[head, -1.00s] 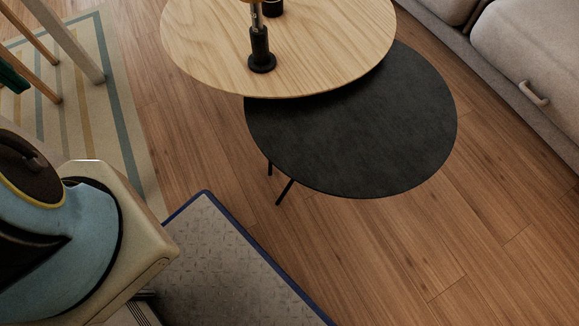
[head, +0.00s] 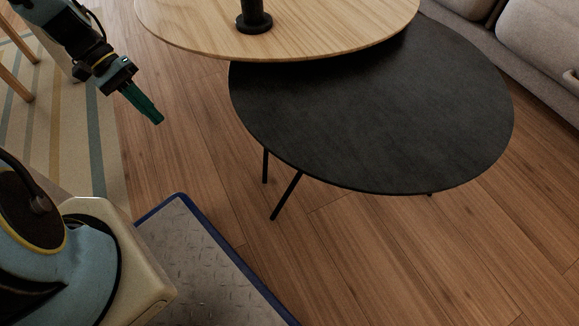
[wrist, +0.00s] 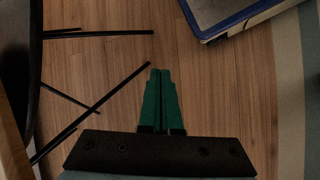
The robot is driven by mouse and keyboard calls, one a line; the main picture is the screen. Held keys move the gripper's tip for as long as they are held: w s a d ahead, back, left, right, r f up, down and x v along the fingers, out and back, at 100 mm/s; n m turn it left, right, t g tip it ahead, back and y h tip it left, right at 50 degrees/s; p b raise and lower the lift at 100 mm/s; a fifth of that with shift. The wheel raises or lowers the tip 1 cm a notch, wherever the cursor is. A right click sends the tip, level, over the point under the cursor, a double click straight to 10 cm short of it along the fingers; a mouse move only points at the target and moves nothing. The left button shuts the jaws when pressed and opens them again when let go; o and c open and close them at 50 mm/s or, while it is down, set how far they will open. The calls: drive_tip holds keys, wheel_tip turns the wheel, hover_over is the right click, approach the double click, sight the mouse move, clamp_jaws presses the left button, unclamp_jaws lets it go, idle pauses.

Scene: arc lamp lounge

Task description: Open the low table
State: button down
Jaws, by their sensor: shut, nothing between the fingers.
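The low table has a round light-wood top (head: 300,30) and a lower round black top (head: 385,110) that sticks out from under it to the right and front. Thin black legs (head: 285,195) stand on the floor below. My gripper (head: 158,119), with green fingers, is at the upper left of the head view, left of the table and apart from it. In the wrist view my gripper (wrist: 161,75) is shut and empty, pointing over bare floor. The table's dark edge (wrist: 20,70) and black legs (wrist: 95,108) show at the left there.
A grey sofa (head: 545,50) stands at the upper right. A striped rug (head: 75,130) lies at the left, with wooden furniture legs on it. Bare wood floor (head: 420,250) is clear in front of the table. A black stand (head: 254,18) is on the wood top.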

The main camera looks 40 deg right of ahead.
drive_tip(key=s+d+f+m+g+h+b, duration=0.25)
drive_tip(key=s+d+f+g+b, duration=0.2)
drive_tip(key=d+f, duration=0.5)
drive_tip(key=s+d+f+m+g+h+b, duration=0.2)
drive_tip(key=s+d+f+g+h+b, duration=0.15)
drive_tip(key=s+d+f+g, duration=0.45)
drive_tip(key=s+d+t+b, duration=0.2)
drive_tip(key=s+d+b, duration=0.1)
drive_tip(key=s, duration=0.7)
drive_tip(key=shift+s+d+r+b, duration=0.15)
drive_tip(key=shift+d+b, duration=0.15)
drive_tip(key=shift+b, duration=0.3)
